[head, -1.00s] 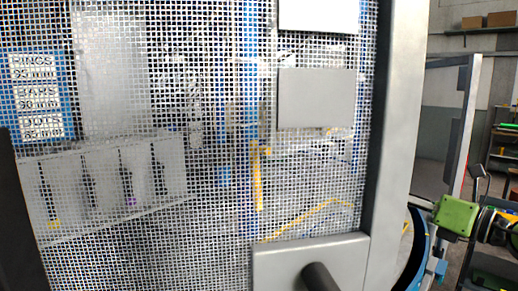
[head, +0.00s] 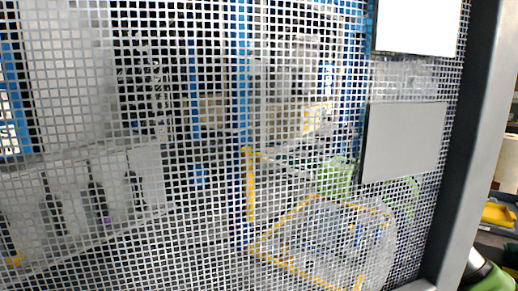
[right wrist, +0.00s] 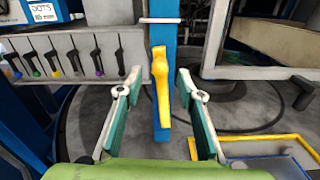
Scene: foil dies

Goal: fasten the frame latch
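A yellow latch lever (right wrist: 160,85) stands nearly upright on a blue post (right wrist: 163,40) in the right wrist view. My right gripper (right wrist: 160,78) is open, with one teal-padded finger on each side of the lever. Gaps show between the pads and the lever; I cannot tell how deep it lies between the fingers. In the head view the yellow lever (head: 250,190) shows through a wire mesh panel (head: 200,240), on the blue post. The right fingertips are not clear in the head view. My left gripper is not in view.
A dark grey frame edge (head: 470,150) bounds the mesh on the right. Two flat plates, one white (head: 418,25) and one grey (head: 403,140), sit on it.

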